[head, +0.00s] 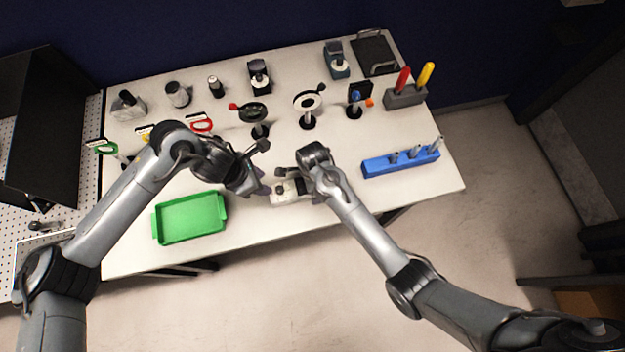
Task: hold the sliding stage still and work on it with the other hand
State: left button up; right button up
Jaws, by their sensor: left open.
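The sliding stage (285,198) is a small pale block with a dark knob on top, near the front middle of the white table. My left gripper (262,190) is open and beside the stage on its left. I cannot tell whether it touches the stage. My right arm comes in from the lower right and reaches over the right end of the stage. The right gripper is mostly hidden under its own wrist, so its fingers do not show clearly. Part of the stage's right end is hidden by that wrist.
A green tray (159,228) lies at the front left of the white table (330,228). A blue block with metal pegs (380,166) lies right. Round optics on posts (308,103) stand behind the grippers. A grey holder (405,98) has red and yellow handled tools.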

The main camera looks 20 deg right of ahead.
jog(key=c, duration=1.4)
pick_arm(q)
jog(key=shift+o, duration=1.1)
pick_arm(e)
jog(key=shift+c, duration=0.6)
pick_arm(q)
jog(key=n+t+h, duration=0.2)
jog(key=t+h, duration=0.2)
jog(key=h, duration=0.5)
send_near(278, 190)
jog(key=shift+t, duration=0.3)
jog(key=x, duration=0.8)
jog(key=shift+d+f, duration=0.2)
jog(key=shift+d, duration=0.15)
jog(key=shift+y, duration=0.3)
grip_shut()
